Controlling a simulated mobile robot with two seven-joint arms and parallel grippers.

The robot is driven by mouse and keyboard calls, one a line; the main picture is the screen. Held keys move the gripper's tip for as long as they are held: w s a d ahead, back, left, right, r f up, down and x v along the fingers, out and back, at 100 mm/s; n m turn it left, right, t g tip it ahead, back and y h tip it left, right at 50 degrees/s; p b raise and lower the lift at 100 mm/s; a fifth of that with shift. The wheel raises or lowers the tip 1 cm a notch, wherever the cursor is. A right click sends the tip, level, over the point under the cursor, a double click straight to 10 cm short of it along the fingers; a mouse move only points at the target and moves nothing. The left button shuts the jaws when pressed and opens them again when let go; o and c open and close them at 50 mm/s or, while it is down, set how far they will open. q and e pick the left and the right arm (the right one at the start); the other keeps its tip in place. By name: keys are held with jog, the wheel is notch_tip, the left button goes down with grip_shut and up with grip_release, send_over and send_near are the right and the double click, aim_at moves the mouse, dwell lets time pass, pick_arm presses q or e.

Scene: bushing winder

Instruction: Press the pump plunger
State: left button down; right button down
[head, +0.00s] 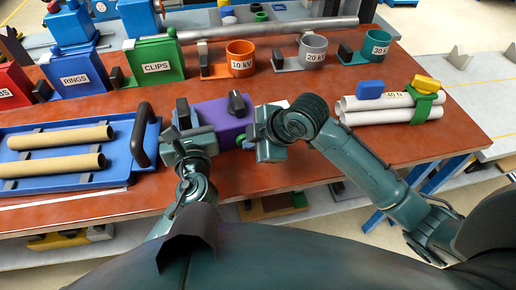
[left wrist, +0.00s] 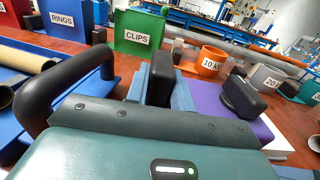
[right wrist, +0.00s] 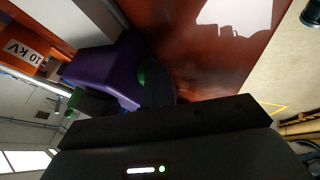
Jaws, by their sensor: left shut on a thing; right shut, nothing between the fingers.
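The purple block-shaped pump (head: 218,117) lies on the red-brown table between my grippers, with a black knob (head: 238,103) on top. A green round part (head: 241,139), which looks like the plunger, sticks out at its right end; the right wrist view shows it (right wrist: 146,74) too. My left gripper (head: 183,130) is shut on an upright black grip piece (left wrist: 162,80) at the pump's left end. My right gripper (head: 252,128) is shut and empty, its dark tips (right wrist: 157,85) right by the green part. Whether they touch is too dark to tell.
A blue tray (head: 70,190) with two tan tubes and a black handle (head: 143,135) stands close left. Labelled bins and cups, such as CLIPS (head: 156,62) and 10 KV (head: 240,54), line the back. Strapped white tubes (head: 385,107) lie right.

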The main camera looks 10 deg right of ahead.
pick_arm(q)
jog(key=shift+d, duration=0.1)
pick_arm(e)
jog(key=s, duration=0.3)
jog(key=shift+s+d, duration=0.2)
jog(key=shift+s, duration=0.05)
jog(key=v, duration=1)
jog(key=shift+s, duration=0.2)
pick_arm(q)
jog(key=c, duration=1.1)
grip_release()
pick_arm(e)
jog(key=shift+a, duration=0.1)
